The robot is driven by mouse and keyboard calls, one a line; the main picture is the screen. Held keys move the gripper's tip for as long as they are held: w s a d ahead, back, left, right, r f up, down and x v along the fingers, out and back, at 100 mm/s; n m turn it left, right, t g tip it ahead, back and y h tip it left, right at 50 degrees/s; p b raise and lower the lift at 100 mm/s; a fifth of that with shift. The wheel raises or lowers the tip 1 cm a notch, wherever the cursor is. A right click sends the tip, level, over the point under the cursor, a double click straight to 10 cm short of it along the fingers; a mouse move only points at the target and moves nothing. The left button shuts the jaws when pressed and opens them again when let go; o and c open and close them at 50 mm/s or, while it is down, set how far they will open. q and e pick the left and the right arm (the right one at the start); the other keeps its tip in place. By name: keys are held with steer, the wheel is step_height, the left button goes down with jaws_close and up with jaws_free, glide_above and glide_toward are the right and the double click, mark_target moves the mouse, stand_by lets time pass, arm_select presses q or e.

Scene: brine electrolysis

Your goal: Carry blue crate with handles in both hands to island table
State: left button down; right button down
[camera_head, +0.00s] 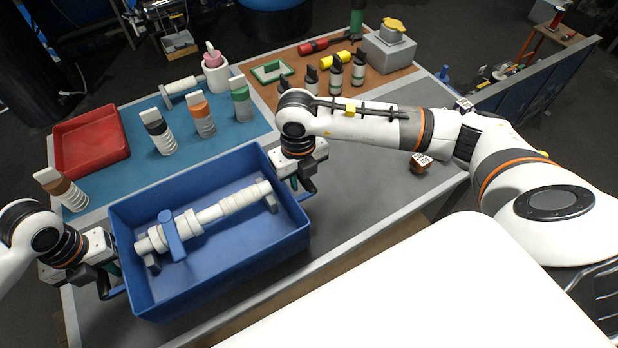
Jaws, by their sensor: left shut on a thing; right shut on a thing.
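The blue crate (268,246) is at the front left of a table, level or nearly so; I cannot tell whether its base touches the top. Inside it lies a pale stepped shaft (232,205) with a blue clamp-like piece (172,236) across it. My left gripper (112,284) is shut on the crate's left handle. My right gripper (303,186) is shut on the crate's right handle. The fingers and handles are partly hidden by the wrists. I cannot tell whether this table (355,228) is the island table.
A red tray (90,142) and several bottle-like pieces stand on a blue mat (190,150) behind the crate. A brown mat (400,75) holds tools, small cylinders and a grey box (388,55). A small dark red block (421,164) lies right of the crate. Grey tabletop beside it is clear.

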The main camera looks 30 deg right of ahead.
arm_select(q)
steer(key=shift+a+f, duration=0.1)
steer(key=shift+f, duration=0.05)
arm_select(e)
steer(key=shift+d+f, duration=0.1)
steer(key=shift+f, duration=0.05)
